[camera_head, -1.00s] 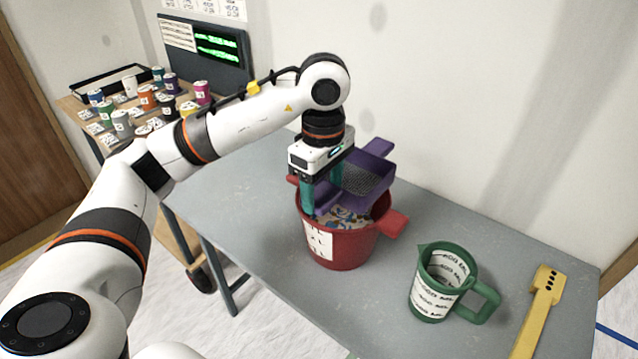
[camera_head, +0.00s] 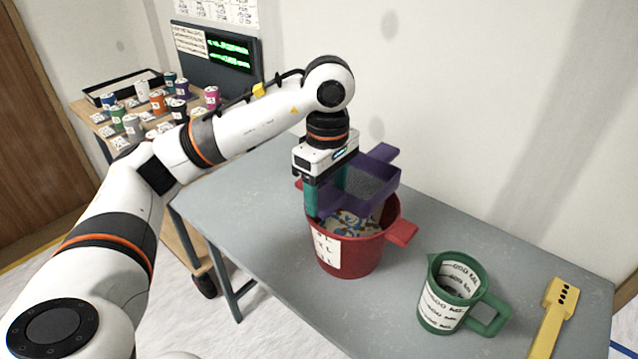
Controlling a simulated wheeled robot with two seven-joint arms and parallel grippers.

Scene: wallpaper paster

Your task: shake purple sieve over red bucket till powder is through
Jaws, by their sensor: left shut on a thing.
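The purple sieve (camera_head: 372,187) is a square tray with a grey mesh floor and a handle stub at the back right. My left gripper (camera_head: 326,205) points down with teal fingers and is shut on the sieve's near left side. It holds the sieve above the red bucket (camera_head: 345,255), over its back part. The bucket stands on the grey table, with a white label on its front and a red handle at the right. Blue, tan and white patches (camera_head: 345,224) show inside the bucket. No powder can be made out on the visible mesh. My right gripper is not in view.
A green measuring jug (camera_head: 448,300) stands right of the bucket. A yellow tool (camera_head: 553,318) lies at the table's right end. A side table at the back left holds several small cans (camera_head: 157,102) and a dark screen (camera_head: 215,62). The wall stands close behind.

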